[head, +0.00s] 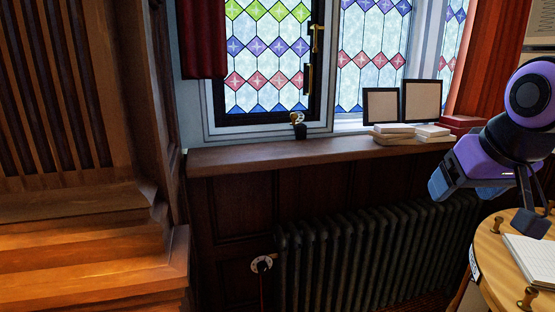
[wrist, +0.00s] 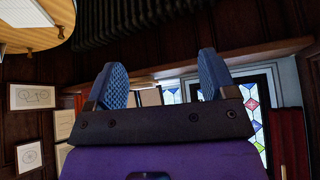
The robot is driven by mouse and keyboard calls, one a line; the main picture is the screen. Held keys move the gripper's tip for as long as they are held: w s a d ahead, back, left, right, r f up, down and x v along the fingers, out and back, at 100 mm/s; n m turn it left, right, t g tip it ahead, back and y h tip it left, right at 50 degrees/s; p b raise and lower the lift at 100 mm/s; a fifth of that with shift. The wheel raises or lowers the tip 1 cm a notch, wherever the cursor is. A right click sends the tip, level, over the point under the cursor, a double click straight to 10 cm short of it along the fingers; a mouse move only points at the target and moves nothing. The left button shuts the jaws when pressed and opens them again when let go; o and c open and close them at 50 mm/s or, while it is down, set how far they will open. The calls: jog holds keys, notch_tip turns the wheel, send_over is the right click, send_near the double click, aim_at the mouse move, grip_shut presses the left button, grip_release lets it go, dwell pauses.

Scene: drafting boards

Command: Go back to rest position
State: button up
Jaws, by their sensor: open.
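My gripper (head: 485,204) is at the right of the head view, on my purple and black arm. It is in the air beside the round wooden table and in front of the window sill. In the wrist view my gripper (wrist: 161,78) shows two blue textured fingers spread apart, with nothing between them. The wrist view looks tilted over, with the table edge at the top left and the stained-glass window at the lower right.
A round wooden table (head: 490,272) with an open notebook (head: 532,258) and brass pegs stands at the lower right. A dark radiator (head: 375,255) is under the sill (head: 290,154). Books (head: 398,137) and two frames (head: 421,100) stand on the sill. Wooden panelling (head: 80,225) fills the left.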

jog(key=s+d+g, duration=0.1)
jog(key=s, duration=0.8)
jog(key=shift+s+d+f, duration=0.15)
jog(key=shift+d+f, duration=0.15)
jog(key=shift+f, duration=0.05)
